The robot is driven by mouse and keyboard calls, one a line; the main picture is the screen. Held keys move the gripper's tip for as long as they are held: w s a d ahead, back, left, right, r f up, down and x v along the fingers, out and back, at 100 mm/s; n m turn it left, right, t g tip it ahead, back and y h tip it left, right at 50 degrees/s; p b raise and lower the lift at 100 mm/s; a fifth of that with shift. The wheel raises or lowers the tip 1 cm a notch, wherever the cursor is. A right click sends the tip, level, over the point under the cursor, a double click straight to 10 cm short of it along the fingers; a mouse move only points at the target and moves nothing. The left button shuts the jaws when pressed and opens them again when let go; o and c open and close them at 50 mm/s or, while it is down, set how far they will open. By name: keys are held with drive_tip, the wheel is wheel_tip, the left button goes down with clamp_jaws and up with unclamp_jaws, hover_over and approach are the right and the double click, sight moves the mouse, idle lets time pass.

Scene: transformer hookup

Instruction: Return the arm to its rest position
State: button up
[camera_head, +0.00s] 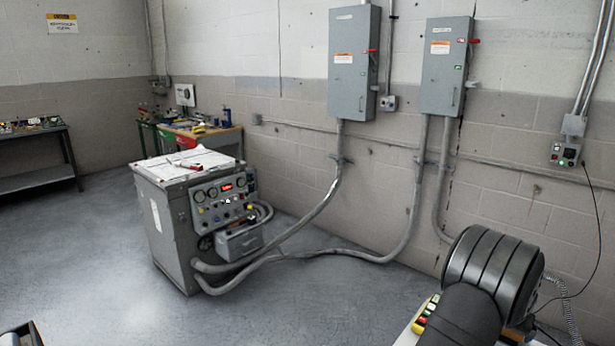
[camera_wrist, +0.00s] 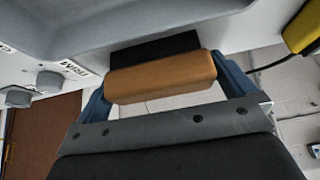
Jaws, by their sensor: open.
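My gripper (camera_wrist: 165,82) shows in the wrist view, with a blue finger at each side above a dark grey bracket. It is open. A tan, rounded bar (camera_wrist: 160,77) with a black block behind it lies across the view between the fingers; I cannot tell whether they touch it. The gripper does not show in the head view. There my arm (camera_head: 490,275) appears as thick dark grey links at the lower right, and its far end is out of frame.
A grey transformer cart (camera_head: 175,240) with gauges stands mid-floor, with thick conduits running to two wall boxes (camera_head: 353,65) (camera_head: 446,70). A colored-button panel (camera_head: 425,312) sits beside my arm. In the wrist view, a grey knobbed surface (camera_wrist: 48,79) and a yellow part (camera_wrist: 303,28) are close. Open floor lies left.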

drive_tip(key=v, duration=1.2)
drive_tip(key=x, duration=1.1)
drive_tip(key=shift+w+d+f, duration=0.1)
drive_tip(key=shift+f, duration=0.25)
drive_tip(key=shift+w+d+f, duration=0.15)
drive_tip(key=shift+f, duration=0.05)
wheel_tip(320, 180, up, 4)
drive_tip(key=shift+f, duration=0.1)
drive_tip(key=s+d+r, duration=0.2)
drive_tip(key=s+r, duration=0.5)
drive_tip(key=s, duration=0.4)
drive_tip(key=shift+n+t+y, duration=0.3)
drive_tip(key=shift+n, duration=0.6)
drive_tip(key=w+a, duration=0.5)
drive_tip(key=a, duration=0.1)
drive_tip(key=w+a, duration=0.5)
drive_tip(key=a, duration=0.2)
drive_tip(key=w+a+f, duration=0.1)
drive_tip(key=w+a, duration=0.4)
drive_tip(key=a, duration=0.1)
drive_tip(key=shift+a, duration=0.15)
drive_tip(key=w+a+n, duration=0.1)
drive_tip(key=w+a, duration=0.2)
drive_tip(key=a, duration=0.8)
drive_tip(key=w+a, duration=0.4)
drive_tip(key=a, duration=0.6)
drive_tip(key=shift+a+f+n+t+y, duration=0.3)
drive_tip(key=shift+a+f+n+y, duration=0.1)
drive_tip(key=shift+f, duration=0.1)
